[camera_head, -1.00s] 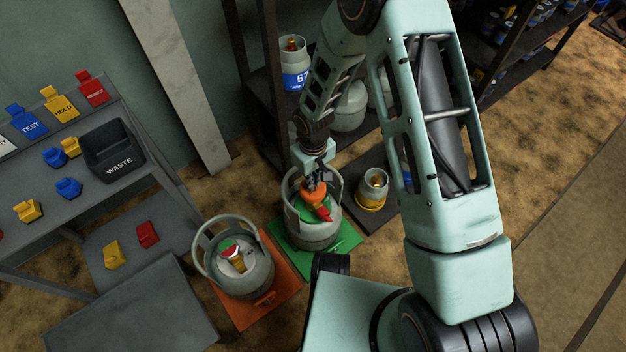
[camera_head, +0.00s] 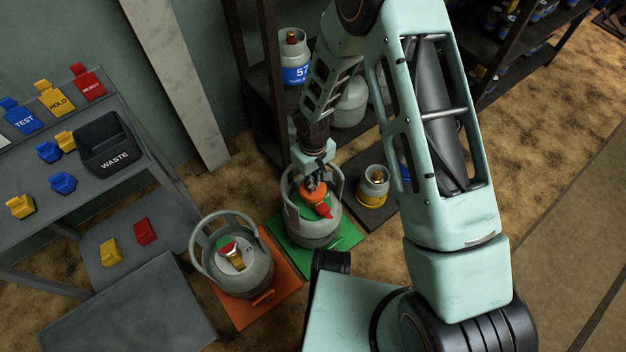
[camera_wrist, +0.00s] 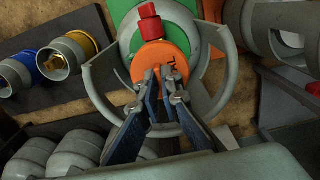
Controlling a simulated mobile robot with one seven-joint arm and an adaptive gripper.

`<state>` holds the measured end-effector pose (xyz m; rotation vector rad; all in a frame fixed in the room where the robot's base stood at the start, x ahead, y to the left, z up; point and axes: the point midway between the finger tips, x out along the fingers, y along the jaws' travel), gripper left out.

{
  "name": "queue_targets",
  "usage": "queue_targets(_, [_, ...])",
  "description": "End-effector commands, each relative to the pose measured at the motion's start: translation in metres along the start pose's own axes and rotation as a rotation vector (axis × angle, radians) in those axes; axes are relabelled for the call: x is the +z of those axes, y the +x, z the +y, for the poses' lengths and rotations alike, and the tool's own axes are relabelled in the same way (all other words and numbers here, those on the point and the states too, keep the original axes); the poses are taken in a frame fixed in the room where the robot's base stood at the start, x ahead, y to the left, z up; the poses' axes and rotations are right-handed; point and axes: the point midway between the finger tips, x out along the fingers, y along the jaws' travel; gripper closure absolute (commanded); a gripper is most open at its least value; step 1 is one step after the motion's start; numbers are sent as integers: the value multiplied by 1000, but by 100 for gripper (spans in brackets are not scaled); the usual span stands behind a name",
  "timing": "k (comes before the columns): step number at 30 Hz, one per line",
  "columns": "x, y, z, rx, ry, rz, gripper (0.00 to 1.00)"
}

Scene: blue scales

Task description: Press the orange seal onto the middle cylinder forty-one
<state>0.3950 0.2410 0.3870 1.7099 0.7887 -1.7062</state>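The middle cylinder (camera_head: 322,233) is a grey gas bottle with a ring collar, upright on a green mat (camera_head: 345,243). My gripper (camera_head: 316,186) points down inside its collar. The round orange seal (camera_head: 309,199) lies under my fingertips at the top of the cylinder, with a red part (camera_head: 325,211) beside it. In the wrist view my fingertips (camera_wrist: 163,76) are close together at the near part of the orange disc (camera_wrist: 146,66), and the red part (camera_wrist: 150,24) sticks out beyond it. The fingers hide whether the seal sits flush. Number forty-one is not readable.
A grey cylinder (camera_head: 232,277) on an orange mat (camera_head: 281,288) stands to the left. A small yellow-banded cylinder (camera_head: 372,182) stands on a dark mat to the right. The collar surrounds my gripper closely. A bench with a waste bin (camera_head: 95,150) and coloured clips is at far left.

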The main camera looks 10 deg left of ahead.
Motion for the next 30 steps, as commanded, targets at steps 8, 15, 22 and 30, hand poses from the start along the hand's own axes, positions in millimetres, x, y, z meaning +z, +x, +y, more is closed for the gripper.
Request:
queue_targets(8, [0, 0, 0, 0, 0, 0, 75])
queue_targets(15, [0, 0, 0, 0, 0, 0, 75])
queue_targets(22, [-2, -22, 0, 1, 0, 5, 75])
queue_targets(30, [-2, -73, 1, 2, 0, 5, 75])
